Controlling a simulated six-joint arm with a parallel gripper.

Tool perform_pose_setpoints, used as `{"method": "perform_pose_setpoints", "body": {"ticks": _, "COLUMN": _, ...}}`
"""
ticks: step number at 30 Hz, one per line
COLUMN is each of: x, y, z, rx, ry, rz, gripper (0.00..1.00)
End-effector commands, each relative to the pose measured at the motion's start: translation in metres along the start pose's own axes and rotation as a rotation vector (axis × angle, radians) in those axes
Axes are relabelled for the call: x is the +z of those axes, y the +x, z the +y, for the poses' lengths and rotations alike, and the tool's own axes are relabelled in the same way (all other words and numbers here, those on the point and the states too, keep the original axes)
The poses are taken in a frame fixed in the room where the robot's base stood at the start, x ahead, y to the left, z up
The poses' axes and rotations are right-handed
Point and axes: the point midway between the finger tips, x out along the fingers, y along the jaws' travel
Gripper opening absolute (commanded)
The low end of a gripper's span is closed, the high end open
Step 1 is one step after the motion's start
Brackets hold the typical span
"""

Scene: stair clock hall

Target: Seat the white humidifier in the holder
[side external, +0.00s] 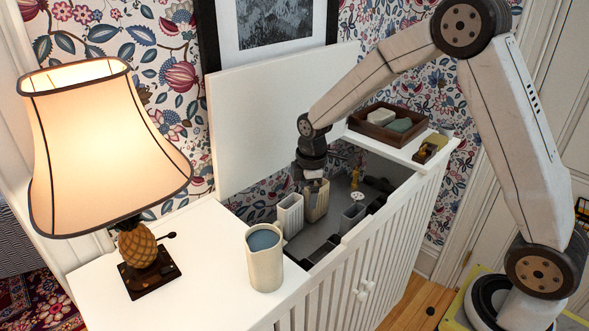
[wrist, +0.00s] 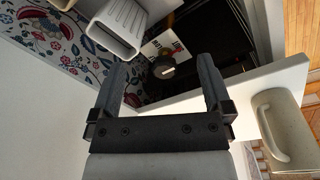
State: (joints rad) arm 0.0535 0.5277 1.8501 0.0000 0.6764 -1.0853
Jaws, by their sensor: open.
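A white ribbed upright box (side external: 290,213) stands inside the open-topped cabinet. It also shows in the wrist view (wrist: 118,27), left of and beyond the fingers, with a hollow end. A beige container (side external: 317,203) stands beside it, partly hidden by my gripper. I cannot tell for sure which of these is the humidifier and which is the holder. My gripper (side external: 313,182) is low in the cabinet opening, just above the beige container in the side view. In the wrist view my gripper (wrist: 162,80) is open, with nothing held between its fingers.
A cream pitcher (side external: 265,265) and a lit lamp (side external: 105,150) stand on the white cabinet top (side external: 205,275). A brown tray (side external: 377,127) sits on the right part. A grey cup (side external: 351,217) stands in the cabinet. The raised lid (side external: 270,115) and cabinet rims bound the opening.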

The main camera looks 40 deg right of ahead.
Motion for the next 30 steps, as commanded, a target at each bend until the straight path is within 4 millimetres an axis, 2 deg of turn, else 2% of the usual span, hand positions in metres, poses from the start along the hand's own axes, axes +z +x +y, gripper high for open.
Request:
{"method": "perform_pose_setpoints", "body": {"ticks": 6, "x": -0.011, "y": 0.022, "z": 0.038, "rx": -0.039, "ry": -0.282, "rz": -0.015, "gripper": 1.00}}
{"method": "perform_pose_setpoints", "body": {"ticks": 12, "x": -0.017, "y": 0.040, "z": 0.064, "rx": -0.070, "ry": -0.505, "rz": -0.017, "gripper": 1.00}}
{"method": "perform_pose_setpoints", "body": {"ticks": 19, "x": -0.020, "y": 0.049, "z": 0.075, "rx": -0.087, "ry": -0.627, "rz": -0.015, "gripper": 1.00}}
{"method": "perform_pose_setpoints", "body": {"ticks": 26, "x": -0.020, "y": 0.051, "z": 0.076, "rx": -0.089, "ry": -0.636, "rz": -0.015, "gripper": 1.00}}
{"method": "perform_pose_setpoints", "body": {"ticks": 30, "x": -0.019, "y": 0.061, "z": 0.075, "rx": -0.090, "ry": -0.635, "rz": -0.015, "gripper": 1.00}}
